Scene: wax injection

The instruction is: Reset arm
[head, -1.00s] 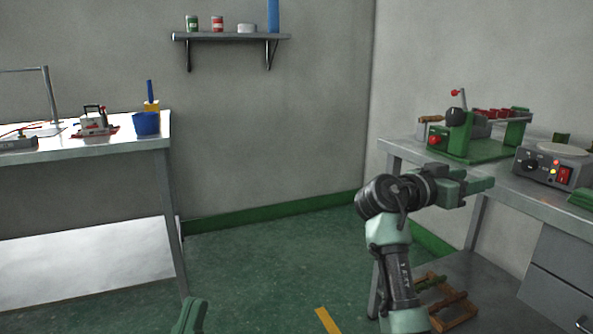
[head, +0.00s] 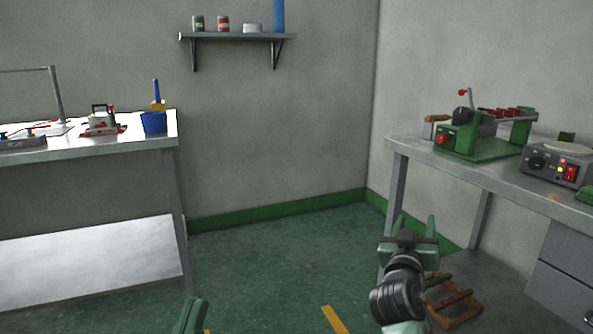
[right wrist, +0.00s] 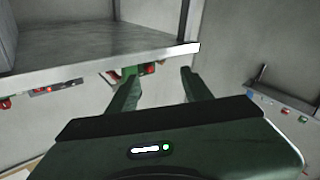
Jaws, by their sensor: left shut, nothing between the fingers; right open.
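My right gripper (head: 417,226) is open and empty in the head view.
The right bench (head: 440,155) carries a green machine (head: 485,150) and a grey control box (head: 555,166); a wooden rack (head: 455,308) sits below. A left bench (head: 100,150) holds a blue cup (head: 154,122). Green floor (head: 280,245) lies open between them.

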